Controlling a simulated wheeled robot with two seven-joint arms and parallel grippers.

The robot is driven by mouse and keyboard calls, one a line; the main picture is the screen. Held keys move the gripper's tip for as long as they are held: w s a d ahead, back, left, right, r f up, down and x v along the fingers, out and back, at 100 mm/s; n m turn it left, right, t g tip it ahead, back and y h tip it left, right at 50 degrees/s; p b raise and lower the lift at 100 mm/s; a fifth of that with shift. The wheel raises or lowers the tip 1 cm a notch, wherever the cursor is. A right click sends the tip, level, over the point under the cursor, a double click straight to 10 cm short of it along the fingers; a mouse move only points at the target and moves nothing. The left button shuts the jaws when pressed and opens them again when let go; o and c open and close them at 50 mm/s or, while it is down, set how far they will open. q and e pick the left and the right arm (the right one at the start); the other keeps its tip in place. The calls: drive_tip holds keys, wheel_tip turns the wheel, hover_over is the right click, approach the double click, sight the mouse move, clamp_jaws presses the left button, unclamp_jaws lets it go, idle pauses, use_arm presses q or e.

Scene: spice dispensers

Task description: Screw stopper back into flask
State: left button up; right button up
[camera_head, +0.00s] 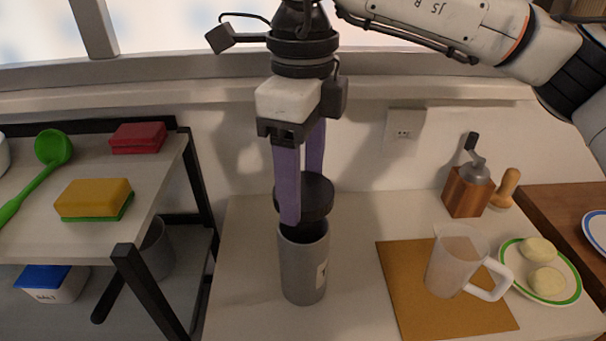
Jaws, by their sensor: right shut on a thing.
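A grey cylindrical flask (303,268) stands upright on the white counter, with a small pale label on its right side. My right gripper (303,200) points down above it, its purple fingers shut on a black round stopper (306,197). The stopper is over the flask's mouth and looks slightly tilted. A dark part shows between the stopper and the flask rim; I cannot tell whether the stopper touches the flask. My left gripper is not in view.
To the right are a brown mat (405,308) with a frosted mug (455,262), a plate (562,284) with pale round food, and a wooden grinder (466,190). To the left, a black-framed shelf (150,185) holds a green ladle (52,150) and sponges (93,199).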

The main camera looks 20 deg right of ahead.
sight(303, 189)
wheel_tip(303, 189, down, 3)
drive_tip(key=shift+r+b, duration=0.2)
drive_tip(key=shift+b, duration=0.6)
drive_tip(key=shift+r, duration=0.1)
drive_tip(key=shift+f+b, duration=0.8)
drive_tip(key=shift+f, duration=0.25)
